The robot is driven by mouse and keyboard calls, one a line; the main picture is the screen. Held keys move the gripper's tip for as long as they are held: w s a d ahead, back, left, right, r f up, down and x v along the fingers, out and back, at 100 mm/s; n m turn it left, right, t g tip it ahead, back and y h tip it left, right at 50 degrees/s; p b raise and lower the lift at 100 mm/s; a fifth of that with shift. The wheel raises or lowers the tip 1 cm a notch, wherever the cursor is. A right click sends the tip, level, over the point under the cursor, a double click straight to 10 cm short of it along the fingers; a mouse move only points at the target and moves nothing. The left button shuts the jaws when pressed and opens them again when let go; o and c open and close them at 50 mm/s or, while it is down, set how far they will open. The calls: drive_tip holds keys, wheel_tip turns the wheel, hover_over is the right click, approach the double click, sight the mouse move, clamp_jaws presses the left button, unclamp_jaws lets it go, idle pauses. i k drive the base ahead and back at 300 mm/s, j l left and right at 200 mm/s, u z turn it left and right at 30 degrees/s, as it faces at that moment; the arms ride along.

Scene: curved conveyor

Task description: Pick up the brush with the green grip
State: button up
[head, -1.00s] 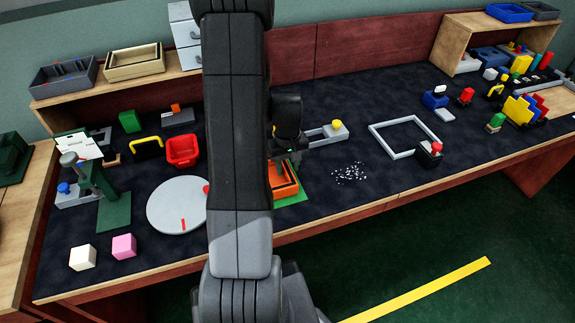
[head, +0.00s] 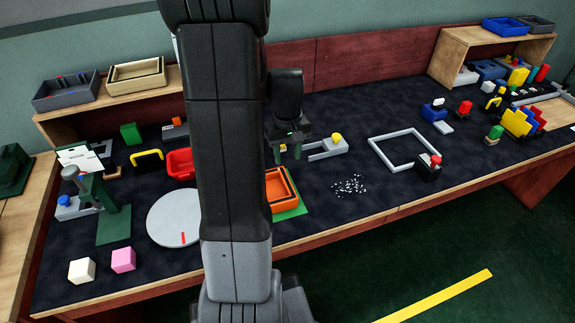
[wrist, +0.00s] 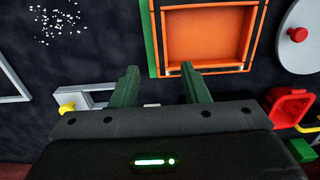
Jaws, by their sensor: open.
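A small block with a green top (head: 496,131) and a brownish lower part stands on the dark table at the right in the head view. It looks like the brush with the green grip, but it is too small to be sure. My gripper (head: 288,154) is far to its left, above the table beside the orange tray. In the wrist view my gripper (wrist: 158,76) has its two green fingers apart with nothing between them. The brush does not show in the wrist view.
An orange tray (head: 270,207) lies below my gripper. Coloured upright plates (head: 517,122) stand right of the brush.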

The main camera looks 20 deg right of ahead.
sight(494, 138)
drive_tip(key=z, duration=1.45)
